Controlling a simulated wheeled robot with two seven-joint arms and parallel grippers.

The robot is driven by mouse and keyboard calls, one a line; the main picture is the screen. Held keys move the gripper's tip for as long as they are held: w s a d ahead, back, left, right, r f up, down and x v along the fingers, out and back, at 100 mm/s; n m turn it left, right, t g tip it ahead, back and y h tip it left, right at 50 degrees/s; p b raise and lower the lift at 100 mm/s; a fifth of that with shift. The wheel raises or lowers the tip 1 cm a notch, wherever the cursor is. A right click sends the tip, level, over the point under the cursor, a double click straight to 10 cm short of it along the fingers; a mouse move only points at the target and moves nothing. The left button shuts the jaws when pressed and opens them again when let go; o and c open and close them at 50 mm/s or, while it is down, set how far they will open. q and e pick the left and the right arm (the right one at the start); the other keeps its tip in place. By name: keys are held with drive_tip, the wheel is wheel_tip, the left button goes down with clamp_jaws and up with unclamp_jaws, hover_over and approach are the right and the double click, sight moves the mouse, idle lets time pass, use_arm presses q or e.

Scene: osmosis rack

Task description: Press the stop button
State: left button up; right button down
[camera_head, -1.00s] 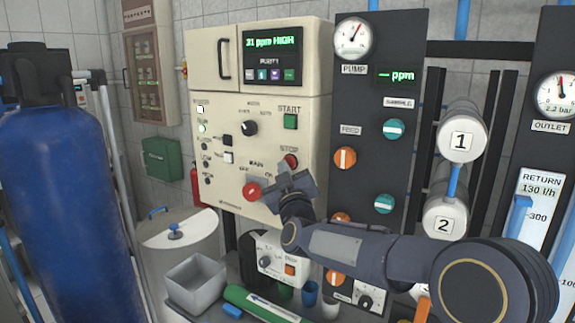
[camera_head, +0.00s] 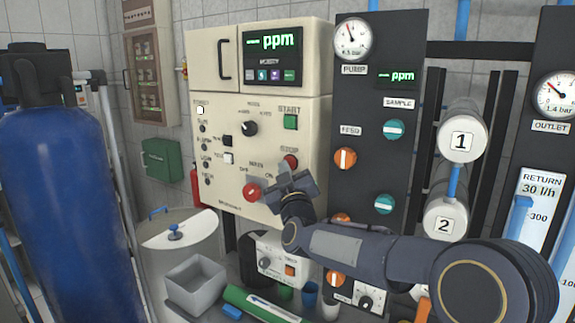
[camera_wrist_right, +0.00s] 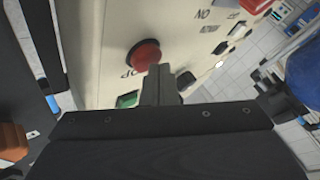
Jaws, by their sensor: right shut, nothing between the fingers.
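The stop button (camera_head: 290,161) is a round red button under the STOP label on the cream control panel (camera_head: 225,190). In the right wrist view the red stop button (camera_wrist_right: 145,56) shows large, just beyond the closed fingertips. My right gripper (camera_head: 290,178) is shut and empty. Its tips are at the lower edge of the stop button in the head view; I cannot tell whether they touch it. The green start button (camera_head: 290,121) is above the stop button. My left gripper is not in view.
A larger red main switch (camera_head: 251,192) sits lower left of the gripper. Orange and teal valve knobs (camera_head: 394,130) are on the dark panel to the right. A grey bin (camera_head: 195,284) and a green cylinder (camera_head: 262,303) lie below.

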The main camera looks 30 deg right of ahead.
drive_tip(key=shift+s+a, duration=0.35)
drive_tip(key=shift+a, duration=0.2)
drive_tip(key=shift+a, duration=0.1)
drive_tip(key=s+a, duration=0.1)
drive_tip(key=a, duration=0.1)
drive_tip(key=s+a+p, duration=0.1)
drive_tip(key=a, duration=0.1)
drive_tip(key=shift+s, duration=0.3)
idle(0.6)
drive_tip(key=s+a+f+m+g+y, duration=0.1)
drive_tip(key=s+a+f+g+y, duration=0.1)
drive_tip(key=s+f+g, duration=0.3)
drive_tip(key=s+a+f+m+g+y, duration=0.1)
drive_tip(key=s+a+f+g+y, duration=0.2)
drive_tip(key=s+f, duration=0.8)
drive_tip(key=s+a+f+m+g+y, duration=0.2)
drive_tip(key=s+f+g+y, duration=0.2)
drive_tip(key=s, duration=1.5)
wheel_tip(320, 180, down, 5)
drive_tip(key=g, duration=0.3)
drive_tip(key=shift+a+y, duration=0.2)
drive_tip(key=shift+y, duration=0.1)
